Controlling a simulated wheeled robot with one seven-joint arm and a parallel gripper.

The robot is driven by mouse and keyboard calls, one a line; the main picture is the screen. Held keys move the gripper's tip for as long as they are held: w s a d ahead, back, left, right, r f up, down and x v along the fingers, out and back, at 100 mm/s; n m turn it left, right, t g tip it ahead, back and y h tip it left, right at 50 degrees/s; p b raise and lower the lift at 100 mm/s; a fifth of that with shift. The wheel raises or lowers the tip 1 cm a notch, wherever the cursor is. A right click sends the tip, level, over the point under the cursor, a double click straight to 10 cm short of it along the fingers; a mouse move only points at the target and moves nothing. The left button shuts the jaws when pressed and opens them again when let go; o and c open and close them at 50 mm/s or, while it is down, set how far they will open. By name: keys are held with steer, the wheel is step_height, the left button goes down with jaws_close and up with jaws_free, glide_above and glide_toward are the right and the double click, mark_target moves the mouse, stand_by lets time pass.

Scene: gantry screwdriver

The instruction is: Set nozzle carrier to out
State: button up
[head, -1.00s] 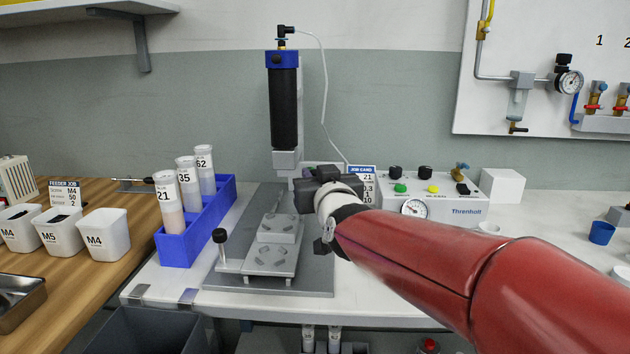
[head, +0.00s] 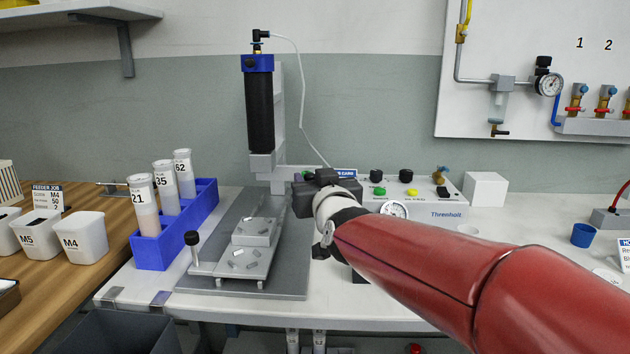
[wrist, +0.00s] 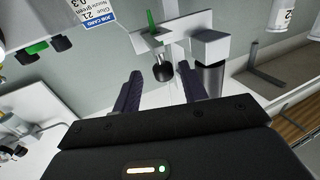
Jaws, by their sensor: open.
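The gantry screwdriver (head: 260,115) stands on the bench, a black cylinder with a blue cap. A light grey arm (head: 298,171) sticks out to the right below it and seems to be the nozzle carrier. In the upturned wrist view, this grey piece (wrist: 169,47) bears a black knob (wrist: 163,70) and a thin green part (wrist: 152,20). My gripper (wrist: 158,72) is open, its two dark fingers on either side of the knob in the picture. I cannot tell whether they touch it. In the head view my gripper's body (head: 316,192) hides its fingers.
The steel fixture (head: 245,262) with a black-knobbed post (head: 192,240) stands below the screwdriver. A blue rack (head: 205,215) of tubes is at left. The control box (head: 430,205) and a white block (head: 487,189) stand at right. A job card (head: 345,173) is partly hidden.

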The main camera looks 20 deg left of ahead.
steer(key=b+v, duration=0.1)
steer(key=v, duration=0.6)
steer(key=shift+s+d, duration=0.2)
